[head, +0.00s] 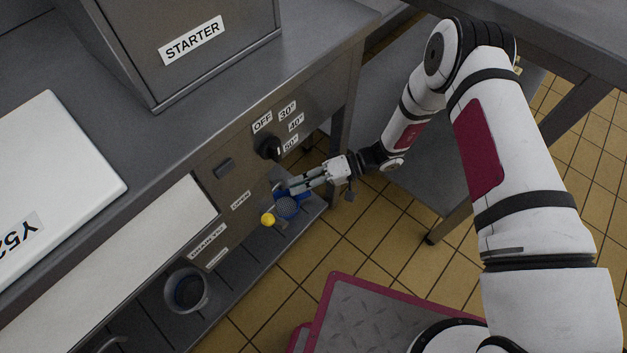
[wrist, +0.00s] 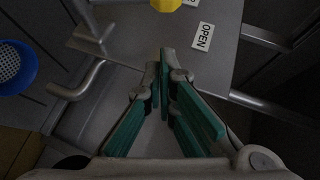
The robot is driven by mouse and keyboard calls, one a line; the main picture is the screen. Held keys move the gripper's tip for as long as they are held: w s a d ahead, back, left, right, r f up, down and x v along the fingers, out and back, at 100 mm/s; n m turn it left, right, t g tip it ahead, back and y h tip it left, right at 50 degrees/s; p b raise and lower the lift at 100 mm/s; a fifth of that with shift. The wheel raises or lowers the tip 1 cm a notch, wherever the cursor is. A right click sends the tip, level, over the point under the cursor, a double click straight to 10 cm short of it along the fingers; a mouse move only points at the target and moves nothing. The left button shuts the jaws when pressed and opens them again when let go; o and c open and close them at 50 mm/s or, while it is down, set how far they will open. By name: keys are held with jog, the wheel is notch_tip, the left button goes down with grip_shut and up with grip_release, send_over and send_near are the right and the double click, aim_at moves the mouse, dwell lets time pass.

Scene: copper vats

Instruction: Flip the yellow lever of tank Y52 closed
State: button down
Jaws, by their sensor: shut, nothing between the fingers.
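A white lid marked Y52 (head: 70,165) lies on the counter at left. A black dial (head: 268,147) with temperature labels is above my gripper. A blue perforated bowl (wrist: 12,68) and a grey bucket (head: 187,291) are below. A bent metal pipe (wrist: 80,84) is near my fingers.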

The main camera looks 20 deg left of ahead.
aim_at(274, 221)
jog(key=s+a+f+b, duration=0.1)
jog(key=s+a+f, duration=0.1)
jog(key=s, duration=0.3)
jog(key=shift+s+a+b, duration=0.15)
jog(key=shift+a+b, duration=0.15)
jog(key=shift+a, duration=0.2)
jog(key=shift+s+a, duration=0.1)
jog(key=shift+s+t+p, duration=0.25)
jog(key=shift+t+p, duration=0.05)
jog(key=shift+p, duration=0.15)
